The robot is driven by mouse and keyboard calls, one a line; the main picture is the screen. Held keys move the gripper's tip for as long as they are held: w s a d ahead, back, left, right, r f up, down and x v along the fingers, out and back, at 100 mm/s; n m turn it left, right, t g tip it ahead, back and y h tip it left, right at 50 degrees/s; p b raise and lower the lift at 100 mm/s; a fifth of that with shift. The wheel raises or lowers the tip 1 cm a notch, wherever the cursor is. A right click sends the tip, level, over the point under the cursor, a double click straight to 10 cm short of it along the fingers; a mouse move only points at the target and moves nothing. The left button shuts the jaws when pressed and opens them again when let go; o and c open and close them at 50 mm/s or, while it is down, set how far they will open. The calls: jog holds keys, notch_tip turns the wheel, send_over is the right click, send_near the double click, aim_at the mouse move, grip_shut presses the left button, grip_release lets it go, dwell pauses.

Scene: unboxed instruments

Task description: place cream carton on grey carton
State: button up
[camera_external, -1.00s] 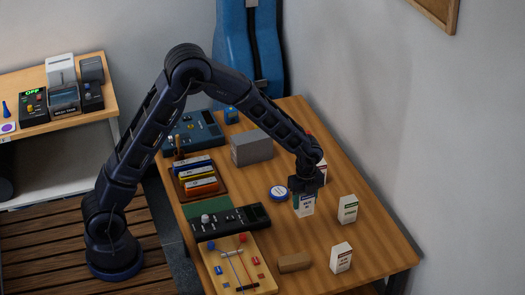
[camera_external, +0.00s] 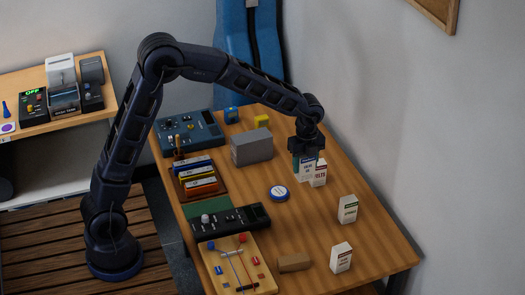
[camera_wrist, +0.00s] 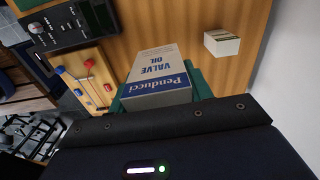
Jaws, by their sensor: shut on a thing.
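The cream carton with a blue Penducci Valve Oil label (camera_wrist: 160,75) is held between the green fingers of my gripper (camera_external: 306,150). In the external view the carton (camera_external: 304,168) hangs below the fingers. The grey carton (camera_external: 252,148) is a plain grey box lying on the table to the left of my gripper. Its top looks clear. The grey carton is not seen in the wrist view.
A white carton (camera_external: 319,173) shows just beside the held one. Two more white cartons (camera_external: 348,209) (camera_external: 341,257) stand at the right. A round blue-and-white tin (camera_external: 279,193), a brown block (camera_external: 294,262) and a yellow block (camera_external: 262,121) are on the table (camera_external: 375,240).

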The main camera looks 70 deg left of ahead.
jog(key=w+a+r, duration=0.1)
jog(key=a+r, duration=0.1)
jog(key=a, duration=0.8)
jog(key=a+r, duration=0.3)
jog(key=a, duration=0.6)
notch_tip(320, 180, up, 5)
send_over(252, 136)
jog(key=shift+m, duration=0.3)
notch_tip(252, 136, down, 20)
jog(key=shift+s+r, duration=0.1)
jog(key=shift+r, duration=0.15)
jog(key=o, duration=1)
jog(key=shift+f, duration=0.1)
